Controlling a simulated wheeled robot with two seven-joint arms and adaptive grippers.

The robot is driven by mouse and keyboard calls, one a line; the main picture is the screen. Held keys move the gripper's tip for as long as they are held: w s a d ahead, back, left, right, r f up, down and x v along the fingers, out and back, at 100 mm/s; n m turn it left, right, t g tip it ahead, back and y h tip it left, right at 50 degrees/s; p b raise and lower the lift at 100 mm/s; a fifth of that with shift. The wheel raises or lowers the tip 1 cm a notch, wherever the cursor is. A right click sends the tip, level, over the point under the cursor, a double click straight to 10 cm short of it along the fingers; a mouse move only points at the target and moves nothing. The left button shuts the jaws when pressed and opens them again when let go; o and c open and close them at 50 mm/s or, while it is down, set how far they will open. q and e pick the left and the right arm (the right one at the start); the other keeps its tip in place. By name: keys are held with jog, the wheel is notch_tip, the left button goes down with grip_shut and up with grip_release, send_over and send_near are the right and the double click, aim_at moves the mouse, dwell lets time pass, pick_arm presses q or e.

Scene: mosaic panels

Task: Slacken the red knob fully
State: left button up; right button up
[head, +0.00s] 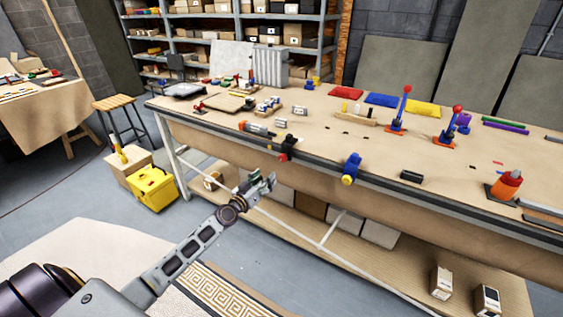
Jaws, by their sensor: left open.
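A red knob (284,157) sits at the front edge of the workbench (330,192), beside a dark fitting. Its fine shape is too small to tell. My left gripper (266,182) is in front of the bench, a little below and left of the red knob in the picture. Its jaws are open, and I see nothing between them. It looks apart from the knob, though the depth gap is hard to judge. My right gripper is out of view.
A blue clamp with a yellow knob (347,180) juts from the bench edge to the right. Two upright blue levers with red balls (407,89) stand farther back. A yellow box (153,188) is on the floor at left. A lower shelf (385,262) runs under the bench.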

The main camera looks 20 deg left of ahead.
pick_arm(q)
jog(key=shift+a+r+m, duration=0.1)
jog(key=shift+a+m, duration=0.05)
jog(key=shift+m, duration=0.75)
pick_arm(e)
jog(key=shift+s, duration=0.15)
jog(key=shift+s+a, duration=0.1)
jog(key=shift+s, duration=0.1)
pick_arm(q)
jog(key=shift+w, duration=0.1)
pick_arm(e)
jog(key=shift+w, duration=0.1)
